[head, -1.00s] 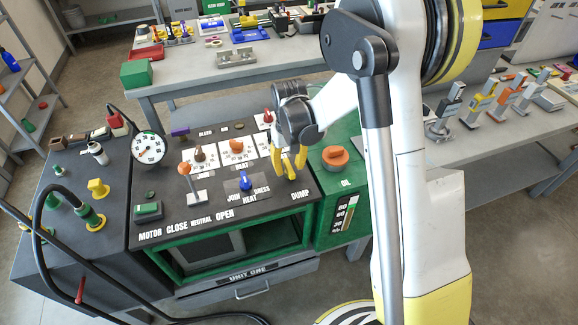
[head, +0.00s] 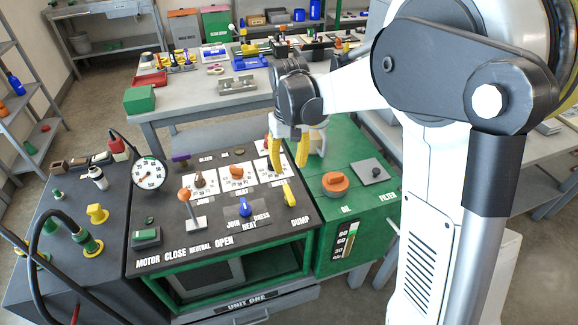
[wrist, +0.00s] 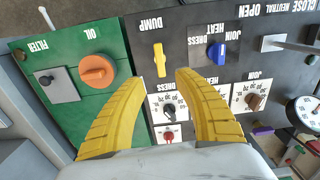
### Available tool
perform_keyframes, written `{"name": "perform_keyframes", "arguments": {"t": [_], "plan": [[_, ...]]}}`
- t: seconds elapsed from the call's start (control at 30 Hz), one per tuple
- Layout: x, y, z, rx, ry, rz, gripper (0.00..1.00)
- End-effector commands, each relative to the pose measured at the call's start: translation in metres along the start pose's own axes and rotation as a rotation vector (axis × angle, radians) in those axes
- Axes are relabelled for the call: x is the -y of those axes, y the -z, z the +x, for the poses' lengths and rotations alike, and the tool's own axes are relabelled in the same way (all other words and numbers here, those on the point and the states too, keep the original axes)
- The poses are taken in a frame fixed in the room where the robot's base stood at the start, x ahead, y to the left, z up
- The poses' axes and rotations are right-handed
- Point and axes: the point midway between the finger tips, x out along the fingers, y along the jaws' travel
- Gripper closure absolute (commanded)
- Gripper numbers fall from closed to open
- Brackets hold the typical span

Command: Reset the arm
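My gripper (head: 288,167) hangs above the right part of the black control panel (head: 170,243), with empty space between its two yellow fingers. In the wrist view my gripper (wrist: 160,76) is open, its fingers well apart over the panel. The yellow DUMP handle (head: 289,194) lies just below it in the head view. In the wrist view the DUMP handle (wrist: 160,60) shows beyond and between the fingertips, not held. My arm comes in from the right and is bent at the elbow.
A blue knob (head: 245,207), an orange-topped lever (head: 185,196) and a pressure gauge (head: 149,174) stand on or beside the panel. An orange cap (head: 335,183) sits on the green box to the right. A grey workbench (head: 190,109) with parts is behind.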

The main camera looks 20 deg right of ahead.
Motion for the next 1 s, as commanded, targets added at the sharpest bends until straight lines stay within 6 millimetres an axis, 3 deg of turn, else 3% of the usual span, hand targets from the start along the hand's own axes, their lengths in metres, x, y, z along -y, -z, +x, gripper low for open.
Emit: {"name": "perform_keyframes", "arguments": {"t": [0.27, 0.43, 0.7, 0.83, 1.0], "plan": [[0.000, -0.001, -0.001, -0.004, 0.000, 0.000, 0.62], [0.001, -0.021, -0.026, -0.062, -0.003, 0.004, 0.62], [0.005, -0.095, -0.080, -0.279, -0.010, 0.020, 0.62], [0.007, -0.133, -0.091, -0.388, -0.012, 0.027, 0.62], [0.009, -0.173, -0.091, -0.516, -0.013, 0.035, 0.62]]}}
